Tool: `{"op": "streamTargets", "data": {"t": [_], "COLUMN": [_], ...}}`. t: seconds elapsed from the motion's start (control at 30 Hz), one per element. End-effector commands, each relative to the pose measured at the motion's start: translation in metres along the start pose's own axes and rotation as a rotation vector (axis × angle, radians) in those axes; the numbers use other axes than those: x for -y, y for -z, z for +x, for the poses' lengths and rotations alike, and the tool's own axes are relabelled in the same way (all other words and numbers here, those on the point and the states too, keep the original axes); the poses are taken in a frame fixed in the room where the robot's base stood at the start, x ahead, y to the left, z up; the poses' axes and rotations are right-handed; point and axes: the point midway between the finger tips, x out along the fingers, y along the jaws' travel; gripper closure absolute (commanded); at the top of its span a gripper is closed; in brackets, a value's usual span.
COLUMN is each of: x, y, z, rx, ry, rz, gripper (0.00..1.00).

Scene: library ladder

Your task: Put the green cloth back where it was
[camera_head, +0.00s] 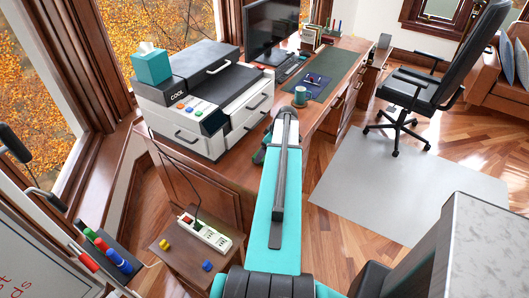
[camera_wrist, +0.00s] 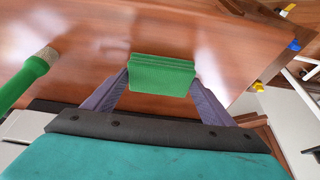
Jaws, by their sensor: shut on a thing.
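The green cloth (camera_wrist: 162,76) is a folded, layered block in the wrist view. My gripper (camera_wrist: 160,82) is shut on it, with one grey finger at each side. Brown wood of the desk (camera_wrist: 90,75) lies behind the cloth. I cannot tell whether the cloth touches the wood. In the head view my arm reaches to the desk's near edge, right of the white machine, and hides most of the gripper and the cloth.
A green-handled brush (camera_wrist: 30,78) lies left of my gripper. A cup (camera_head: 301,96) and a dark green mat (camera_head: 330,70) are farther back. A low stand (camera_head: 180,255) holds a power strip (camera_head: 205,233).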

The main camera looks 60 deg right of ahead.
Motion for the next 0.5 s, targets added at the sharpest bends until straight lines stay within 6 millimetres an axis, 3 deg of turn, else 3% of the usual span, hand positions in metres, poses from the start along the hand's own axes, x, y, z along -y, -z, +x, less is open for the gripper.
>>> {"op": "streamTargets", "data": {"t": [0.13,0.17,0.27,0.5], "x": [0.0001,0.0002,0.0002,0.0003], "y": [-0.0012,-0.0012,-0.0008,-0.0007], "z": [0.0032,0.003,0.0023,0.0022], "rx": [0.0,0.0,0.0,0.0], "ry": [0.0,0.0,0.0,0.0], "rz": [0.0,0.0,0.0,0.0], "gripper": [0.41,0.21,0.04,0.04]}}
